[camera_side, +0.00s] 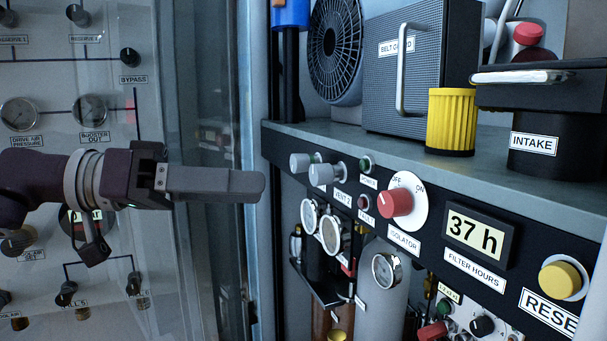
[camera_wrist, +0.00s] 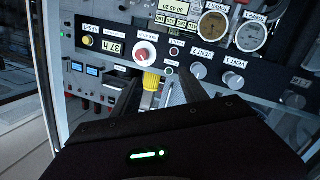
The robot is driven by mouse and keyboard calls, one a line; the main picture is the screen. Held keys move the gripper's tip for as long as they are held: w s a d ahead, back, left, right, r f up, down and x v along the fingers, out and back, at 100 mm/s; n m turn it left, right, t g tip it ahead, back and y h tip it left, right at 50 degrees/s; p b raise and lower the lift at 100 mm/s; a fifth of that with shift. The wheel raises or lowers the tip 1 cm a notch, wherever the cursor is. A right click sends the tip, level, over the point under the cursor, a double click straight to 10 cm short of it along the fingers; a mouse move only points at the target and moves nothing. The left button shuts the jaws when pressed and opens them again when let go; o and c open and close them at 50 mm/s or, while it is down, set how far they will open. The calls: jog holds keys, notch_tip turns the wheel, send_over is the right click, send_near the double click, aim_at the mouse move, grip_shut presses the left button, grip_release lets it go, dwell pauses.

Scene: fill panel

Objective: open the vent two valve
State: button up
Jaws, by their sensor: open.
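The vent 2 valve is a grey round knob (camera_side: 321,174) on the dark front strip of the shelf, with its VENT 2 label below it. In the wrist view the same knob (camera_wrist: 199,71) shows to the right of my fingers, with its label above it. A matching vent 1 knob (camera_side: 299,162) is beside it; it also shows in the wrist view (camera_wrist: 233,80). My gripper (camera_side: 262,187) is left of the knobs in the side view, apart from the panel. In the wrist view its dark fingers (camera_wrist: 157,85) are spread and hold nothing.
A red isolator knob (camera_side: 396,203) and small lamps (camera_side: 366,164) are right of the vent knobs. A yellow filter (camera_side: 451,122) and a grey box (camera_side: 385,75) stand on the shelf. Gauges (camera_side: 331,233) hang below. A gauge panel (camera_side: 70,160) is behind my arm.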

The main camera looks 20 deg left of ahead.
aim_at(313, 174)
jog(key=w+d+t, duration=0.1)
jog(key=w, duration=0.3)
jog(key=w+d+t+y, duration=0.1)
jog(key=w, duration=0.3)
jog(key=w+d+f+t+y, duration=0.1)
jog(key=w+t, duration=0.1)
jog(key=w, duration=0.2)
jog(key=shift+w+d+n, duration=0.1)
jog(key=shift+w+n, duration=0.05)
jog(key=shift+n, duration=0.25)
grip_shut()
